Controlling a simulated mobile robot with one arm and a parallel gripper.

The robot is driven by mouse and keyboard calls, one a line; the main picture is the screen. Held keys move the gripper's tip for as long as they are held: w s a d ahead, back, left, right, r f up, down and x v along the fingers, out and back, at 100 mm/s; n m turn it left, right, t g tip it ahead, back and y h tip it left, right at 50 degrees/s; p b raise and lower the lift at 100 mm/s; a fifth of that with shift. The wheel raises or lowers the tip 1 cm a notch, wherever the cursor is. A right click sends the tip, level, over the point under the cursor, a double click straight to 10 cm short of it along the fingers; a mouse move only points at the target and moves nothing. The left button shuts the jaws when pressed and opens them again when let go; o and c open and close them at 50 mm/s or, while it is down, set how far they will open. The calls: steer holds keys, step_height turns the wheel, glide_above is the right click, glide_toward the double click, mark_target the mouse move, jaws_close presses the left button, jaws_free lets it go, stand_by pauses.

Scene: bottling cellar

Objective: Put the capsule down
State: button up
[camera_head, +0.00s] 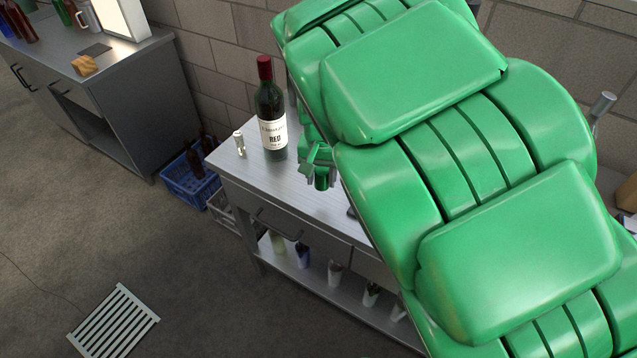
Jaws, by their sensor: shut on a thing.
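My gripper (319,166) is small in view, low over the steel workbench (318,204), just right of the wine bottle. It is shut on a small dark green cylinder, which I take as the capsule (321,182); its green is close to the gripper's own. I cannot tell whether the capsule touches the bench top. My large green arm hides the right part of the bench. The wine bottle (273,136) stands upright with a red top and a white label. A small pale cylinder (239,143) stands left of it.
The bench top's front left is clear. A dark item (352,213) lies at its front edge, partly hidden. A lower shelf (310,274) holds several containers. A blue crate (190,183) with bottles and a floor grate (114,322) are at left. Another counter (110,82) stands behind.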

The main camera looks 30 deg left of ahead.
steer(key=shift+w+a+f, duration=0.3)
steer(key=shift+f, duration=0.25)
steer(key=shift+w+a+f, duration=0.35)
steer(key=shift+f, duration=0.2)
steer(key=shift+w+a+f, duration=0.3)
steer(key=shift+f, duration=1.75)
steer(key=shift+f, duration=0.1)
steer(key=o, duration=0.6)
step_height(320, 180, up, 12)
steer(key=shift+r, duration=0.15)
